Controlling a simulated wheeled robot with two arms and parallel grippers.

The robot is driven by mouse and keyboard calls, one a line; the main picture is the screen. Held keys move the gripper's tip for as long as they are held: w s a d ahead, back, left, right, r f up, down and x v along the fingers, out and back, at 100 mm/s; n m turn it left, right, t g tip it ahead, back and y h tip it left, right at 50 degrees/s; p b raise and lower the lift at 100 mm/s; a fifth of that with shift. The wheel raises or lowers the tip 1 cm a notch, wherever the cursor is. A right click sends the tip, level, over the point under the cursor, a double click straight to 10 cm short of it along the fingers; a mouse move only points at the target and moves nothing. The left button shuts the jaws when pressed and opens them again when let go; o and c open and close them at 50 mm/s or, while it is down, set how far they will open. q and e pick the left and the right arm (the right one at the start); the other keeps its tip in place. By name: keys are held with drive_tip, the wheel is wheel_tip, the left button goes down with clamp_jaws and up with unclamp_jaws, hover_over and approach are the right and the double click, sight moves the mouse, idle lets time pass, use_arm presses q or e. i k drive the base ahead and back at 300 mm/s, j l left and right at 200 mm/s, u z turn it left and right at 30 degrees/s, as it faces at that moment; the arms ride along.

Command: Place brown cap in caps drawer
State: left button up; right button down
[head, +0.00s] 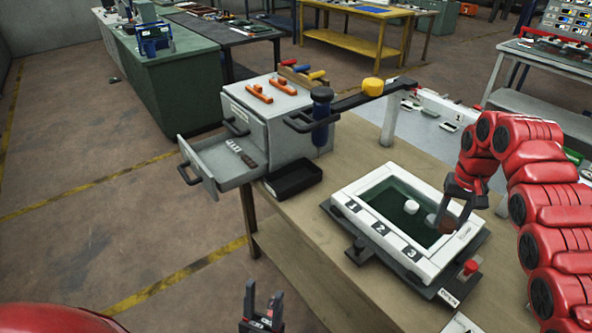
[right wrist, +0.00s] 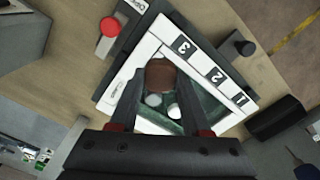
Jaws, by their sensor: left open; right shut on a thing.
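The brown cap (head: 446,225) is held at the tips of my right gripper (head: 455,207), above the right part of the white frame (head: 352,222) with its dark green inside. In the right wrist view the brown cap (right wrist: 161,75) sits between the fingertips (right wrist: 160,82). Two pale caps (head: 411,207) lie inside the frame; they also show in the right wrist view (right wrist: 172,110). A drawer (head: 222,178) of the grey cabinet (head: 290,118) is pulled open at the left, with small pale items inside. My left gripper (head: 262,305) is open and empty, low in the head view.
A black tray (head: 294,182) stands beside the cabinet on the wooden table. A red button (head: 470,267) is at the frame's front right corner.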

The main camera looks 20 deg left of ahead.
sight(221, 165)
drive_tip(key=k+j+u, duration=0.1)
drive_tip(key=u, duration=1.05)
drive_tip(key=i+j, duration=0.2)
drive_tip(key=i, duration=0.25)
drive_tip(key=i+j, duration=0.2)
drive_tip(key=i, duration=0.3)
drive_tip(key=i+j, duration=0.2)
drive_tip(key=i, duration=0.25)
drive_tip(key=j+u, duration=0.05)
